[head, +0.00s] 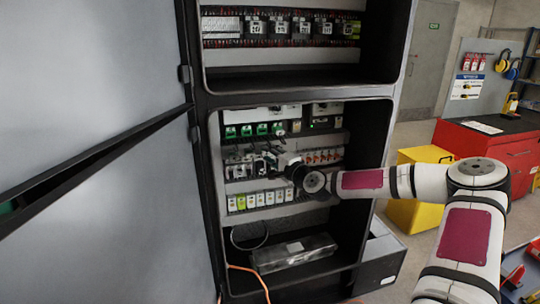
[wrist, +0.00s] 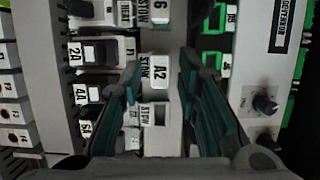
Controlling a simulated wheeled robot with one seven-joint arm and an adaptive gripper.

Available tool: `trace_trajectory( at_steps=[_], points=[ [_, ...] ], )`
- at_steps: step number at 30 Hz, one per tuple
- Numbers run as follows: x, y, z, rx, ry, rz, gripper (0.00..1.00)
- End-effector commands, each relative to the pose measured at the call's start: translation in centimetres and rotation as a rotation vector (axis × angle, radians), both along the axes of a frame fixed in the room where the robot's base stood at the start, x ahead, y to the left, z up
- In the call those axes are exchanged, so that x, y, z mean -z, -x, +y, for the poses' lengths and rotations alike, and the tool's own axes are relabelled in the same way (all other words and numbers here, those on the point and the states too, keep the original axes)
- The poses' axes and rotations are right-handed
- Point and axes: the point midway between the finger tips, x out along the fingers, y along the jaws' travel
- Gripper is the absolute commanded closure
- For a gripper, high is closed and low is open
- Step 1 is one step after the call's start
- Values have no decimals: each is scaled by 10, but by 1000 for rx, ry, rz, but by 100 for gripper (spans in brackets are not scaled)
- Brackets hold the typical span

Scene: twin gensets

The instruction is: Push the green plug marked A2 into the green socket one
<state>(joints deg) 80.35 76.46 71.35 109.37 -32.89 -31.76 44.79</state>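A white label reading A2 (wrist: 160,71) shows in the wrist view beside a STOW label; the green of the plug's body cannot be made out there. My gripper (wrist: 160,78) is open, with one teal-padded finger on each side of the A2 label and gaps visible between. I cannot tell whether the fingertips reach the plug's depth. Green sockets (head: 246,130) stand in a row on the upper rail of the lower cabinet bay. Green parts also show right of the fingers in the wrist view (wrist: 212,60); their numbers are not readable. In the head view my gripper (head: 274,160) is at the middle rail, below the green row.
The cabinet's open door (head: 90,110) is at left. Black switches (wrist: 98,52) marked 2A and 4A lie left of the fingers in the wrist view, and a black knob (wrist: 264,104) lies right. A row of breakers (head: 262,199) is below, with a dark box (head: 292,253) at the bottom.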

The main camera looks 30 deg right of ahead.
Motion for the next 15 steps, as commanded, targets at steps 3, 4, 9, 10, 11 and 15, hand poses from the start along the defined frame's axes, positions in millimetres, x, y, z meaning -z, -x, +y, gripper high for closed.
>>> trace_trajectory(
  at_steps=[3, 4, 9, 10, 11, 15],
  points=[
    [0, 0, 0, 0, 0, 0, 70],
    [0, 0, 0, 0, 0, 0, 70],
    [0, 0, 0, 0, 0, 0, 88],
    [0, 0, 0, 0, 0, 0, 95],
    [0, 0, 0, 0, 0, 0, 100],
    [0, 0, 0, 0, 0, 0, 100]
  ],
)
